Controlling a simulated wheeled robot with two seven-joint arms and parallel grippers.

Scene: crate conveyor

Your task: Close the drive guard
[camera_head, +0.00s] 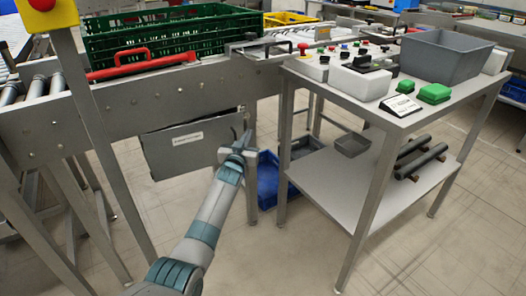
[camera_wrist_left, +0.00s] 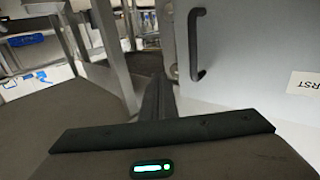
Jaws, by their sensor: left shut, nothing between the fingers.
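The drive guard (camera_head: 165,158) is a grey panel with a white label, below the conveyor's side beam. It sits at an angle to the beam, with a dark gap by its upper right corner, so it looks ajar. In the left wrist view the guard (camera_wrist_left: 245,50) fills the right side, with a black bar handle (camera_wrist_left: 196,45) near its free edge. My left gripper (camera_head: 243,146) is at the guard's right edge, shut and empty. In the left wrist view its fingers (camera_wrist_left: 158,98) point at the edge, left of and below the handle; contact cannot be told. My right gripper is out of view.
The conveyor (camera_head: 50,130) carries a green crate (camera_head: 150,42) and a red-handled bar (camera_head: 135,66). A steel table (camera_head: 335,95) with buttons and a grey bin (camera_head: 445,58) stands to the right. A blue bin (camera_head: 267,180) is on the floor behind my gripper. Front floor is clear.

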